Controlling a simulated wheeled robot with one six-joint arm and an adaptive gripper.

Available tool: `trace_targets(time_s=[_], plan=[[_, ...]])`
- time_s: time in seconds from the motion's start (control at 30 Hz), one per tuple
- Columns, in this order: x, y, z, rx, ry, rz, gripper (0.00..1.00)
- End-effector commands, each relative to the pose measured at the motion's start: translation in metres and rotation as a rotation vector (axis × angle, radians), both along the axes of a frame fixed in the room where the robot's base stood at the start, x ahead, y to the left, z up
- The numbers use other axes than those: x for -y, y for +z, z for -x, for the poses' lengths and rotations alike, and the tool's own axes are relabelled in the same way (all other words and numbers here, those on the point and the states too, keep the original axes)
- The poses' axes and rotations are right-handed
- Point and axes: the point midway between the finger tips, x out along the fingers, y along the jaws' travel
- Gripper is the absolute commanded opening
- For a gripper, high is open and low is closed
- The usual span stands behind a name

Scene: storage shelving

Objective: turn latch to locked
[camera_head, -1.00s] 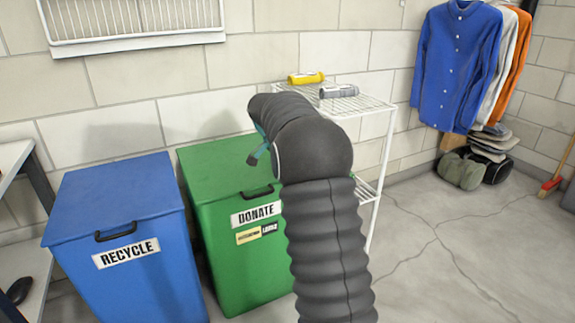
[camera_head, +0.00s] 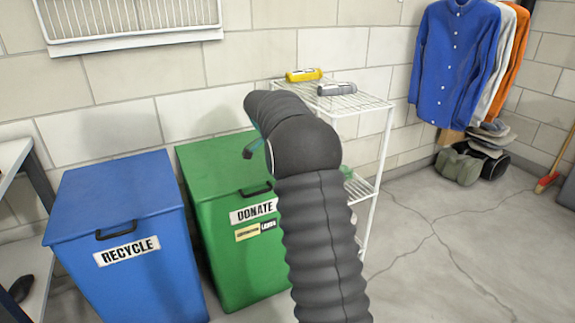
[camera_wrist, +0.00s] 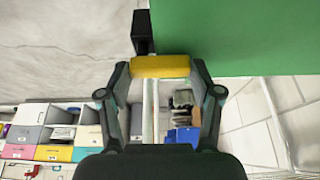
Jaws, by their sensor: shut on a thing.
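In the wrist view a yellow bar (camera_wrist: 160,66), apparently the latch's handle, lies crosswise between the fingertips of my gripper (camera_wrist: 162,70). My gripper is shut on it. A black upright piece (camera_wrist: 143,32) stands just beyond the bar's left part; whether they are joined I cannot tell. The green donate bin (camera_head: 215,168) fills the top right of the wrist view as a flat green surface (camera_wrist: 240,35). The latch is hidden there.
A blue recycle bin (camera_head: 120,190) stands left of the green one. A white wire rack (camera_head: 370,103) with a yellow bottle (camera_head: 303,75) and a grey bottle (camera_head: 337,89) stands behind my arm. Shirts (camera_head: 455,65) hang at the right.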

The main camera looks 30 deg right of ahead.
Motion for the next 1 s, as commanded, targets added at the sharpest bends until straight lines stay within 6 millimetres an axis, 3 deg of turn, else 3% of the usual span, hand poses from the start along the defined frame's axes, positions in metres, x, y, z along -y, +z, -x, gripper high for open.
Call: trace_targets(time_s=[0.03, 0.1, 0.57, 1.0], plan=[[-0.001, -0.001, 0.0, -0.001, -0.001, -0.002, 0.72], [-0.001, -0.001, 0.0, -0.001, -0.001, -0.002, 0.89], [-0.003, 0.007, 0.0, 0.001, 0.0, 0.0, 0.9], [-0.034, 0.079, 0.0, 0.003, 0.001, -0.001, 0.9]])
